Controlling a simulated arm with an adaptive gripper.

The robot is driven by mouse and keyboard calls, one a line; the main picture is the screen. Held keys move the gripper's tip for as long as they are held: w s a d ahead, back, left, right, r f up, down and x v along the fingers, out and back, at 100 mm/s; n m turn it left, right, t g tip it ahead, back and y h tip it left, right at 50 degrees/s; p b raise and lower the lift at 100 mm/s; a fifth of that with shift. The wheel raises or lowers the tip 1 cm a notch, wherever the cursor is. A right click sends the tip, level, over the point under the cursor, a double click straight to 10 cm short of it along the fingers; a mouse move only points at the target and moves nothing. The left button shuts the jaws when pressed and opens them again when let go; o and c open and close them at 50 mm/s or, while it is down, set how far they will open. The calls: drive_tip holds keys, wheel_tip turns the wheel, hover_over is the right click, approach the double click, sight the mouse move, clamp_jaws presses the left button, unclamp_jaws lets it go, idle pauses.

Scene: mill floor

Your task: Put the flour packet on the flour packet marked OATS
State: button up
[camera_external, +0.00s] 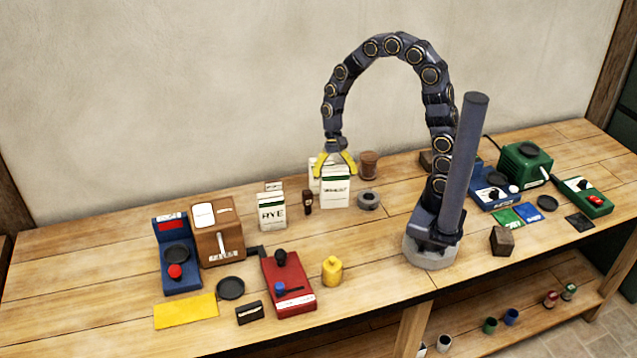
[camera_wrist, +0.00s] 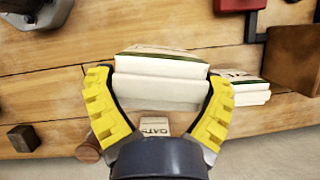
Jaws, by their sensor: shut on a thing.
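My gripper (camera_external: 336,168), with yellow fingers, is shut on the sides of a white flour packet (camera_external: 336,190) with a green band; its label looks like WHEAT. The packet is upright and also fills the space between the fingers in the wrist view (camera_wrist: 160,88). I cannot tell whether its base touches the table.
A RYE packet (camera_external: 271,211) stands to the left, with a small dark bottle (camera_external: 308,202) between.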

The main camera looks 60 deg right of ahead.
drive_tip(key=d+r+m+t, duration=0.1)
drive_tip(key=d+r+m, duration=0.1)
drive_tip(key=d+r+m+t, duration=0.1)
drive_tip(key=d+r+m, duration=0.1)
drive_tip(key=m, duration=0.1)
drive_tip(key=d+r+m+t, duration=0.1)
drive_tip(key=d+r+m, duration=0.1)
drive_tip(key=d+r, duration=0.1)
drive_tip(key=shift+w+d+r+m+y, duration=0.1)
drive_tip(key=shift+w+m+y, duration=0.2)
drive_tip(key=shift+w+m, duration=0.1)
drive_tip(key=s+d+r+m+t+h, duration=0.1)
drive_tip(key=s+d+r+m+t, duration=0.15)
drive_tip(key=d+r+m, duration=0.45)
drive_tip(key=shift+m, duration=0.4)
drive_tip(key=shift+w+d+f, duration=0.45)
drive_tip(key=shift+w+f, duration=1.8)
drive_tip(key=shift+w, duration=0.05)
drive_tip(key=shift+w+d+f, duration=0.4)
drive_tip(key=shift+w+f, duration=1.85)
drive_tip(key=shift+w, duration=0.1)
drive_tip(key=shift+w+d+f, duration=0.45)
drive_tip(key=shift+w+f, duration=1.8)
drive_tip(key=shift+w, duration=0.05)
drive_tip(key=shift+f, duration=0.1)
drive_tip(key=o, duration=0.9)
